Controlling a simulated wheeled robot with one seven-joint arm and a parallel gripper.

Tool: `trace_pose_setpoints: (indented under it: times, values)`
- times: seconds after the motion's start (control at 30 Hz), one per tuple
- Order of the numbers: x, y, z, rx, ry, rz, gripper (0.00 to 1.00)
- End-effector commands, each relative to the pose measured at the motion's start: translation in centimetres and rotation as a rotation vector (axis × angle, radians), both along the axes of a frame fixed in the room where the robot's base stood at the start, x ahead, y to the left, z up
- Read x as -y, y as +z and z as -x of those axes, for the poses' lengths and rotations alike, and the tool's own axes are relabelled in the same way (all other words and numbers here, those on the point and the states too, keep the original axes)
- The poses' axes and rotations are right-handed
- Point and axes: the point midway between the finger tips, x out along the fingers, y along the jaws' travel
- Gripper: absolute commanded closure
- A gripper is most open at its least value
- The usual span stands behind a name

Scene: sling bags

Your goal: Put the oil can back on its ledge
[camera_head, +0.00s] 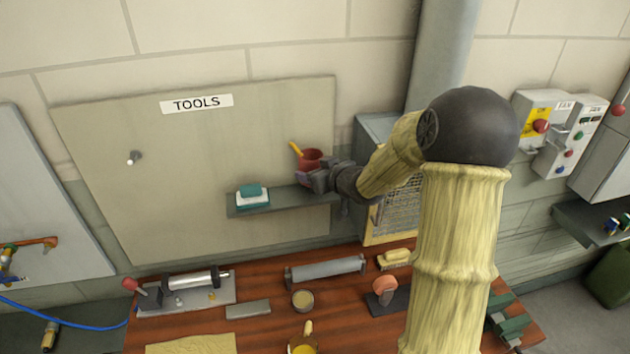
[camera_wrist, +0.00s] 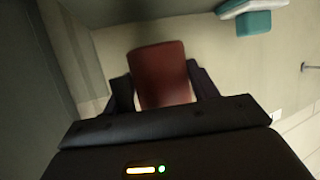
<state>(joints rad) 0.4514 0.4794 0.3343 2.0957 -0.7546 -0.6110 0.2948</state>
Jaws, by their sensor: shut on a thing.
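The oil can is red with a yellow spout (camera_head: 311,157) and stands at the right end of the grey ledge (camera_head: 280,201) on the tools board. In the wrist view the red can body (camera_wrist: 162,75) sits between the two dark fingers. My gripper (camera_head: 314,176) reaches in from the right and is shut on the can. The can looks roughly upright, at or just above the ledge surface. I cannot tell whether its base touches the ledge, as my gripper hides it.
A teal and white block (camera_head: 252,195) sits on the left part of the ledge, also seen in the wrist view (camera_wrist: 253,22). A peg (camera_head: 134,157) sticks out of the board at left. Below is a wooden bench (camera_head: 262,327) with several tools. A caged grey box (camera_head: 395,215) stands behind my arm.

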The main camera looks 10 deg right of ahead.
Motion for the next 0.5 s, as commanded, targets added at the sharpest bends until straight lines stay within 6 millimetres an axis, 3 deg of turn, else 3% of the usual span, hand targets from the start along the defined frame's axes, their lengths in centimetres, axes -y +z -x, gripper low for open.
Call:
trace_pose_setpoints:
  times: [0.33,0.5]
  values:
    - [0.1,-0.3,0.0,0.002,-0.001,0.000,0.71]
    - [0.0,-2.0,0.0,-0.002,0.000,-0.003,0.71]
